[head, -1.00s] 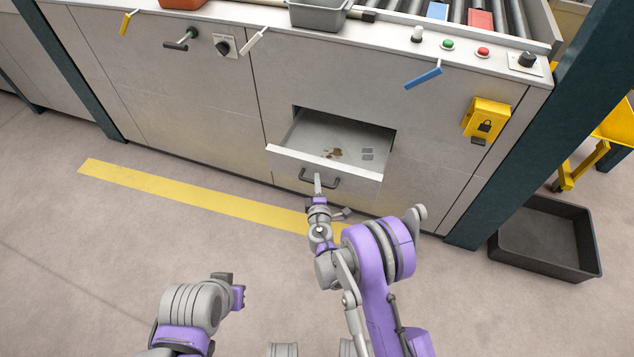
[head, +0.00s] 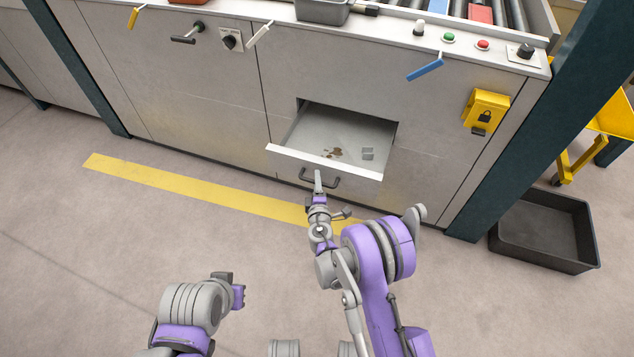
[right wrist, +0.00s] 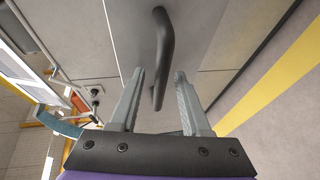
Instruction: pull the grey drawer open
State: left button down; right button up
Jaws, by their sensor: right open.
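The grey drawer (head: 325,161) stands partly pulled out of the cabinet, with its inside floor in view. Brown marks and small grey pieces show on that floor. Its dark bar handle (head: 333,184) is on the front panel. In the right wrist view the handle (right wrist: 163,40) runs between the two fingers of my right gripper (right wrist: 160,80), which stand apart with gaps beside the bar.
A black bin (head: 545,232) stands on the floor at the right, beside a dark post (head: 520,130). A yellow lock box (head: 486,111) and a blue lever (head: 425,69) are on the cabinet front. A yellow stripe (head: 190,186) marks otherwise clear floor.

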jog(key=s+r, duration=0.2)
jog(key=s, duration=0.8)
jog(key=shift+s+d+b, duration=0.3)
jog(key=shift+d+b, duration=0.15)
